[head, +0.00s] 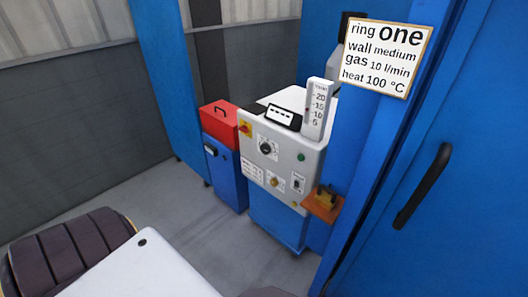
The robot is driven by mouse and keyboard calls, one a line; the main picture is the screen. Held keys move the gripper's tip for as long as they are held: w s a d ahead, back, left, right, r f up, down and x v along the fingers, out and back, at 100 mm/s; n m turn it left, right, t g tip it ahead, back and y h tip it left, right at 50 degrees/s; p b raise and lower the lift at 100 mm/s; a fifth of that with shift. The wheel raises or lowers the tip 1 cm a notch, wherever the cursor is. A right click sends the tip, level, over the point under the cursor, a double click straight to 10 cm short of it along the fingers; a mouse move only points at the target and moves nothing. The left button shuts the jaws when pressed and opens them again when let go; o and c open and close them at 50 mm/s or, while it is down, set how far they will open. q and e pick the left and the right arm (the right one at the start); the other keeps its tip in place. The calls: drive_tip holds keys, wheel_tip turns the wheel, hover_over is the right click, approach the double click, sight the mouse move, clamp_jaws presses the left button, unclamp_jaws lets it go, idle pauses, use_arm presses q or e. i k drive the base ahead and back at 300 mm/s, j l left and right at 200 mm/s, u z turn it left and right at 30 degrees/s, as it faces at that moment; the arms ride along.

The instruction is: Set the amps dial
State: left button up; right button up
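A white machine panel (253,155) stands on a blue cabinet near the middle of the head view. A round black dial (265,148) with a pale scale around it is on its upper front. A smaller brass-coloured knob (274,182) is lower down. I cannot read which of them is marked for amps, nor the dial's setting. A small printed chart (252,171) is left of the knob; its text is too small to read. A display box (283,117) sits on top. Neither of my grippers is in view.
A sign (387,57) reads ring one, wall medium, gas 10 l/min, heat 100 °C. A gas gauge (317,108) stands on the machine. A red toolbox (220,122) is left, an orange shelf (322,207) right. A blue door (462,190) stands at right.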

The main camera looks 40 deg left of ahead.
sight(265, 148)
drive_tip(key=k+j+u, duration=0.35)
drive_tip(key=j+u, duration=0.2)
drive_tip(key=k+j+u, duration=0.1)
drive_tip(key=j+u, duration=0.15)
drive_tip(key=j, duration=0.25)
